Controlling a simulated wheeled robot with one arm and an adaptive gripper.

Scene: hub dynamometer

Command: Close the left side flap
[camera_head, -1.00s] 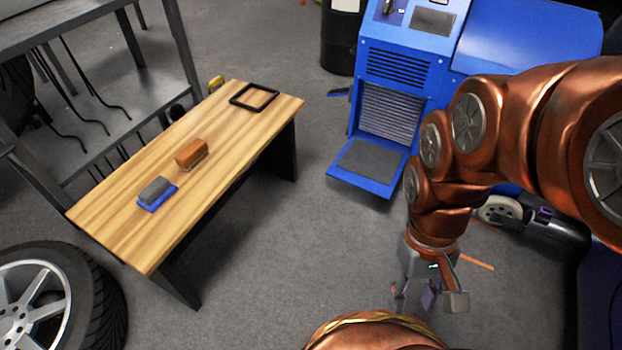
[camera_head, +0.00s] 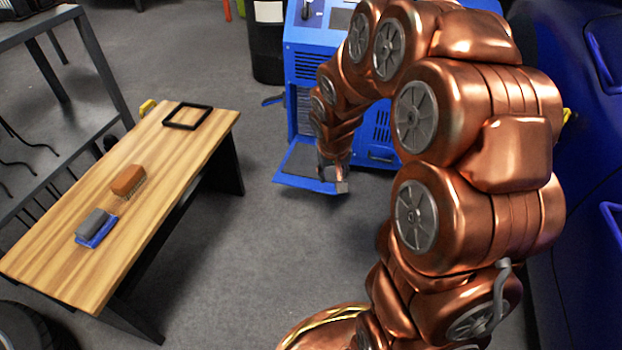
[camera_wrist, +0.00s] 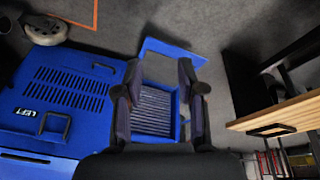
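The blue dynamometer cabinet (camera_head: 306,62) stands at the back centre. Its side flap (camera_head: 296,164) hangs open, folded down and outward near the floor, with a grey inner face. In the wrist view the flap (camera_wrist: 190,57) lies beyond my fingertips, below the louvred opening (camera_wrist: 152,108). A blue panel lettered "LEFT" (camera_wrist: 60,88) with dark handles is beside that opening. My gripper (camera_head: 334,180) is over the flap's right part in the head view. In the wrist view my gripper (camera_wrist: 160,80) has its fingers wide apart with nothing between them. Whether it touches the flap cannot be told.
A wooden workbench (camera_head: 60,255) at left carries a brown brush (camera_head: 128,180), a grey-and-blue block (camera_head: 96,228) and a black frame (camera_head: 187,116). A black drum (camera_head: 266,50) stands behind. Open floor lies between bench and cabinet.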

